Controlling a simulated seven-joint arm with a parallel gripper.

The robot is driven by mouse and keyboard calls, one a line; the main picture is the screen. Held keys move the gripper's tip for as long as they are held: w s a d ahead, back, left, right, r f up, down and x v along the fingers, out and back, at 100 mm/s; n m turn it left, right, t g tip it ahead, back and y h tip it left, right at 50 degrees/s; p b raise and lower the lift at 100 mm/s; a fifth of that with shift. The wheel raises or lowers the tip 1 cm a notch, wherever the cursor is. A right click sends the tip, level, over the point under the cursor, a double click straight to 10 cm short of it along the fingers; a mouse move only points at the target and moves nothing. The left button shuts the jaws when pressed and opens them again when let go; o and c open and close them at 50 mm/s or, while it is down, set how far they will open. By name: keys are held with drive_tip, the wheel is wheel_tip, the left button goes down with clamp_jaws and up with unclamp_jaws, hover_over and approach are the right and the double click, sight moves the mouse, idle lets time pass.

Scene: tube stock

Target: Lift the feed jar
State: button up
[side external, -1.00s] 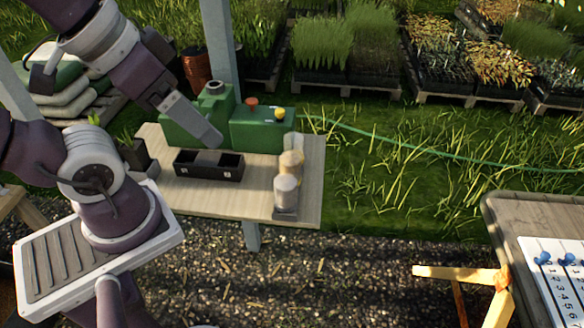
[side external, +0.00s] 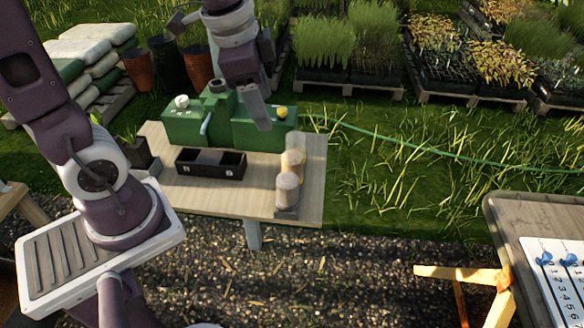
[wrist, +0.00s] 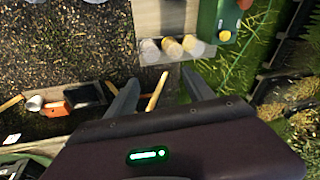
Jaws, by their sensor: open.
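Several clear-sided jars stand in a row along the right edge of the wooden table. The near jar (side external: 287,188) has pale contents, and the one behind it (side external: 293,162) looks yellowish. I cannot tell which is the feed jar. In the wrist view three jars show: a pale one (wrist: 150,51), a yellow one (wrist: 172,47) and another pale yellow one (wrist: 193,45). My gripper (side external: 263,122) appears in front of the green machine in the side view, apart from the jars. In the wrist view my gripper (wrist: 160,78) has its fingers spread, with no jar between them.
A green machine (side external: 181,127) with knobs and a lever stands along the table's back. A black divided tray (side external: 210,172) lies in front of it. The table top (side external: 225,200) is bare before the tray. A grey-brown table (side external: 530,210) stands at right.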

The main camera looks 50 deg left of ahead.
drive_tip(key=w+a+f+m+g, duration=0.1)
drive_tip(key=w+f+m, duration=0.2)
drive_tip(key=w+f, duration=0.2)
drive_tip(key=m+g, duration=0.2)
drive_tip(key=m, duration=0.2)
hover_over(292, 169)
drive_tip(key=a, duration=0.1)
drive_tip(key=f, duration=0.9)
drive_tip(key=shift+w+a+f, duration=0.15)
drive_tip(key=shift+w+a, duration=0.05)
drive_tip(key=shift+w, duration=0.2)
drive_tip(key=shift+m, duration=0.9)
drive_tip(key=f, duration=0.7)
drive_tip(key=w+f, duration=0.1)
drive_tip(key=f, duration=0.3)
drive_tip(key=shift+a+f, duration=0.15)
drive_tip(key=shift+a, duration=0.2)
drive_tip(key=c, duration=1.3)
